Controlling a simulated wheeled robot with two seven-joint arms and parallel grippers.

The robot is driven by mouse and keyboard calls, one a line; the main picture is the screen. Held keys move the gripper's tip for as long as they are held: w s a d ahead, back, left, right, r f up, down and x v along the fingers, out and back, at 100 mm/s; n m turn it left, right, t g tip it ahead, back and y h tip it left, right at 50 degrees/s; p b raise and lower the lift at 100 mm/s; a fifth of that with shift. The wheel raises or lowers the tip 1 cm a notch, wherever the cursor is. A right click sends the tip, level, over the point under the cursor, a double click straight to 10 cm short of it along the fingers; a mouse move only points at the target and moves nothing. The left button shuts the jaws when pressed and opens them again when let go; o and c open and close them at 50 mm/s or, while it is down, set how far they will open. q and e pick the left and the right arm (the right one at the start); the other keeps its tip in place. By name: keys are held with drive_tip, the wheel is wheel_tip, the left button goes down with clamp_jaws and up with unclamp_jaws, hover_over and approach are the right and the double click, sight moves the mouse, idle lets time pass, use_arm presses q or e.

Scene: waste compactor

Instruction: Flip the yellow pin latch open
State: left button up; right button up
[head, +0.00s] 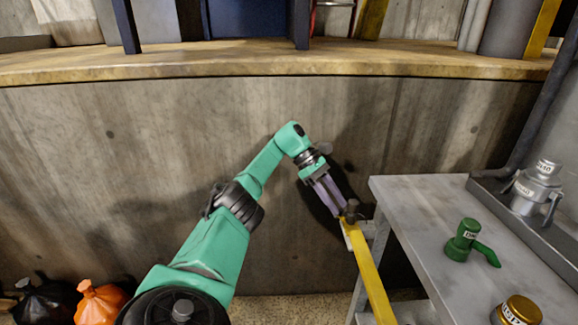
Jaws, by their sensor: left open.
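The yellow pin latch (369,273) is a long yellow bar with a dark brown knob at its upper end, beside the left edge of the grey table. My left gripper (341,212) reaches in from the left on a green arm, with its fingers pointing down and right. Its open fingers are at the knob at the bar's upper end. I cannot tell whether they touch the knob or go around it. My right gripper is not in view.
The grey metal table (420,212) carries a green valve-like part (463,243), a brass cap (518,311) and a grey metal canister (535,188). A concrete wall (150,140) stands behind my arm. Orange (101,303) and black (45,303) bags lie at lower left.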

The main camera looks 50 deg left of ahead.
use_arm(q)
drive_tip(key=n+t+y, duration=0.1)
drive_tip(key=n, duration=0.1)
drive_tip(key=n+t+p, duration=0.1)
drive_tip(key=n, duration=0.1)
drive_tip(key=n+t+y, duration=0.1)
drive_tip(key=n+t, duration=0.1)
drive_tip(key=shift+s+d+y+p, duration=0.1)
drive_tip(key=shift+d+y+p, duration=0.2)
drive_tip(key=shift+d+p, duration=0.05)
drive_tip(key=s+r+n+t+y+p, duration=0.35)
drive_tip(key=s+r+n+p, duration=0.3)
drive_tip(key=s+r, duration=0.35)
drive_tip(key=w+a+f+n+t+p, duration=0.2)
drive_tip(key=w+f+n, duration=0.1)
drive_tip(key=f+n, duration=0.6)
drive_tip(key=w+a+f+n+t+p, duration=0.25)
drive_tip(key=f+n, duration=0.35)
drive_tip(key=n, duration=0.5)
drive_tip(key=s+d+f+n+g+y+p, duration=0.1)
drive_tip(key=s+f+n, duration=0.5)
drive_tip(key=f, duration=0.6)
drive_tip(key=s+d+f+n+g+y+p, duration=0.2)
drive_tip(key=s+d+f+n+g, duration=0.3)
drive_tip(key=s+f, duration=0.3)
wheel_tip(320, 180, down, 4)
drive_tip(key=shift+s+f+n+y, duration=0.15)
drive_tip(key=shift+s+n+y, duration=0.2)
drive_tip(key=shift+s, duration=0.05)
